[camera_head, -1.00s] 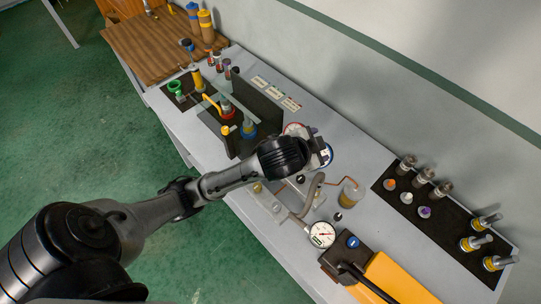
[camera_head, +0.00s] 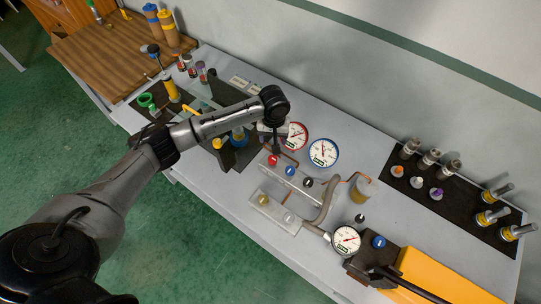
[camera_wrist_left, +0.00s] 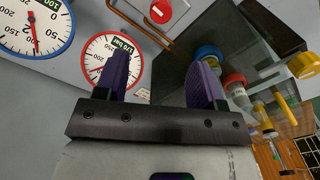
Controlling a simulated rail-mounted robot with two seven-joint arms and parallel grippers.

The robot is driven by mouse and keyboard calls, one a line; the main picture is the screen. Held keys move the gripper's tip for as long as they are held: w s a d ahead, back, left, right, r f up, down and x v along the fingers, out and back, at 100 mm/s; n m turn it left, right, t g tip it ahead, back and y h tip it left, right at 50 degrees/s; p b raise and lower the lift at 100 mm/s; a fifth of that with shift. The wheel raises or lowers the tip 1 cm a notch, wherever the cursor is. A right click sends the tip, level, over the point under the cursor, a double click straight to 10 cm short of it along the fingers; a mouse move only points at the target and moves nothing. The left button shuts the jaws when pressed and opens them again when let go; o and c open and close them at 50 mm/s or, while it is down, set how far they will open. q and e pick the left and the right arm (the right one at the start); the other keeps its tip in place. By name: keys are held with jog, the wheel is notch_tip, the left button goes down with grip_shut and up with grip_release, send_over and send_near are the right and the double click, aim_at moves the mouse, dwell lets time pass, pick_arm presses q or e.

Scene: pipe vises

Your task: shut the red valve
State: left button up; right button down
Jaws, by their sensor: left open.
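The red valve (camera_head: 272,160) is a small red knob at the left end of a pale manifold block (camera_head: 305,185), beside a blue knob (camera_head: 289,170). In the left wrist view the red valve (camera_wrist_left: 158,11) is a red disc with a white bar, at the top edge. My left gripper (camera_head: 276,146) is just above and behind the red valve in the head view. In the wrist view its two purple fingers (camera_wrist_left: 160,80) are apart with nothing between them. The red disc shows beyond the fingertips, apart from them. My right gripper is not in view.
A red-rimmed gauge (camera_head: 298,136) and a blue-rimmed gauge (camera_head: 323,153) stand close to the gripper. Dark upright panels (camera_head: 232,158) stand to the left. The bench front right of the black mat is open.

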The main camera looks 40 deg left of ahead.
aim_at(273, 159)
pick_arm(q)
jog(key=shift+n, duration=0.7)
notch_tip(273, 159, down, 14)
jog(key=shift+r, duration=0.15)
jog(key=shift+c, duration=0.2)
jog(key=c, duration=0.9)
